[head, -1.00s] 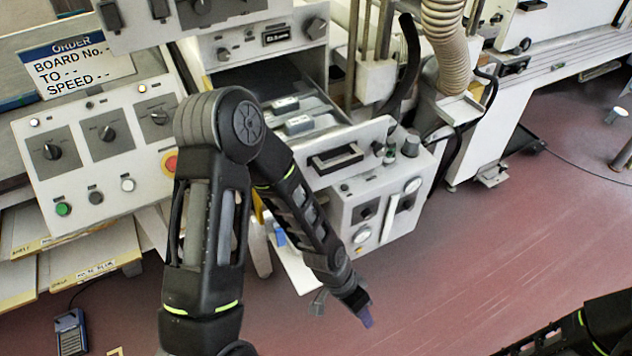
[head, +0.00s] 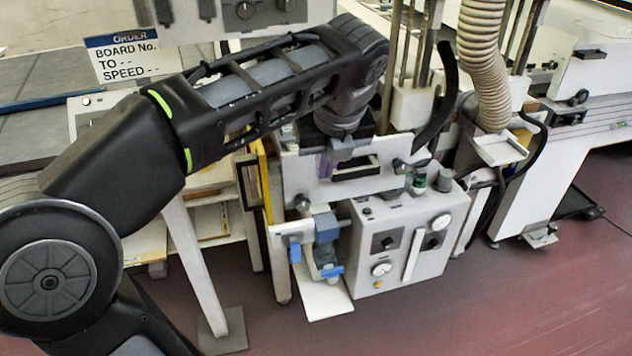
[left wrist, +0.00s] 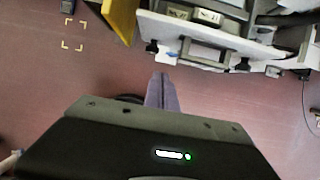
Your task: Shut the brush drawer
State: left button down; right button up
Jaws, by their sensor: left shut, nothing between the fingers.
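The brush drawer shows its white front panel (head: 303,180) with a dark handle (head: 357,170), partly behind my left arm in the head view. In the left wrist view the drawer front (left wrist: 160,28) is at the top, and pale blocks (left wrist: 208,15) show behind it, so the drawer stands open. My left gripper (head: 325,166) is shut and empty, its purple-grey fingers in front of the panel, left of the handle. In the left wrist view its fingertips (left wrist: 161,78) lie short of the panel, apparently apart from it. My right gripper is out of view.
A grey box with gauges (head: 410,240) stands right below the drawer. A blue-handled clamp-like fitting (head: 327,230) sits left of it. A ribbed hose (head: 482,60) hangs to the right. A yellow upright (head: 264,180) is left of the drawer. The red floor in front is clear.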

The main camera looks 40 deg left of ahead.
aim_at(313, 179)
pick_arm(q)
jog(key=shift+f, duration=0.1)
jog(key=w+a+f, duration=0.1)
jog(key=a+f, duration=0.1)
jog(key=f, duration=0.1)
jog(key=w+a+f, duration=0.1)
jog(key=a+f, duration=0.1)
jog(key=f, duration=0.1)
jog(key=w+a+f, duration=0.1)
jog(key=w+f, duration=0.1)
jog(key=f, duration=0.1)
jog(key=shift+a, duration=0.4)
jog(key=shift+w+a+f, duration=0.1)
jog(key=shift+w+a, duration=0.15)
